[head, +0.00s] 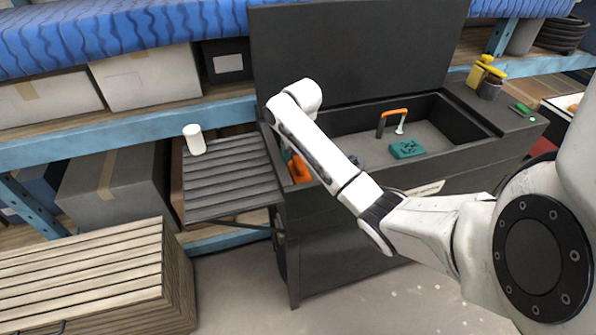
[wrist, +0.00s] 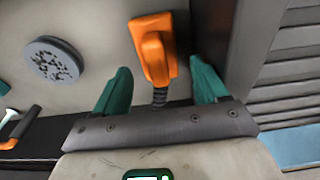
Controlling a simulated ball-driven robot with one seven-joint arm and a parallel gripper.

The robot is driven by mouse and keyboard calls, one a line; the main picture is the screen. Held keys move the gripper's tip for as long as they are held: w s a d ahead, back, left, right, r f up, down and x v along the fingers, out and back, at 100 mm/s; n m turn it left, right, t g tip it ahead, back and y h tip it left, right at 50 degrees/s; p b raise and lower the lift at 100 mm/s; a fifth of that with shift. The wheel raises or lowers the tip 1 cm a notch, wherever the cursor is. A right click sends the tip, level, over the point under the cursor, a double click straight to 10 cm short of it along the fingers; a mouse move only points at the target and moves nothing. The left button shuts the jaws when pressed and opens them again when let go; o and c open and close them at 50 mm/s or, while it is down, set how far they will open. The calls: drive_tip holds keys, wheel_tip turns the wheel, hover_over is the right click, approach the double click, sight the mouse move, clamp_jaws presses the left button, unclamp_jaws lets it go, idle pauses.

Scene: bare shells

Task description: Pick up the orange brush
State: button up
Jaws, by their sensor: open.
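The orange brush (wrist: 152,48) shows in the wrist view as a blocky orange body with a dark ribbed neck. It lies on the grey floor of the black chest, beside the chest wall. My gripper (wrist: 158,66) is open, with one teal finger on each side of the brush. The lower end of the neck is hidden behind the gripper body; I cannot tell whether either finger touches the brush. In the head view the brush (head: 299,168) shows in the chest's left end, partly behind my white arm. My fingers are largely hidden there.
A grey perforated disc (wrist: 52,60) lies left of my gripper. A teal block (head: 407,149) and an orange-and-black handled tool (head: 392,118) are farther right in the chest. The raised lid (head: 350,50) stands behind. A slatted side shelf (head: 232,180) holds a white cup (head: 194,139).

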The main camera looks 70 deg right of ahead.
sight(299, 162)
drive_tip(key=shift+w+d+f, duration=0.1)
drive_tip(key=shift+d+f, duration=0.05)
drive_tip(key=shift+f, duration=0.75)
drive_tip(key=shift+d+f, duration=0.2)
drive_tip(key=shift+f, duration=0.7)
drive_tip(key=shift+w+d+f, duration=0.1)
drive_tip(key=shift+d+f, duration=0.05)
drive_tip(key=shift+f, duration=0.75)
drive_tip(key=c, duration=0.9)
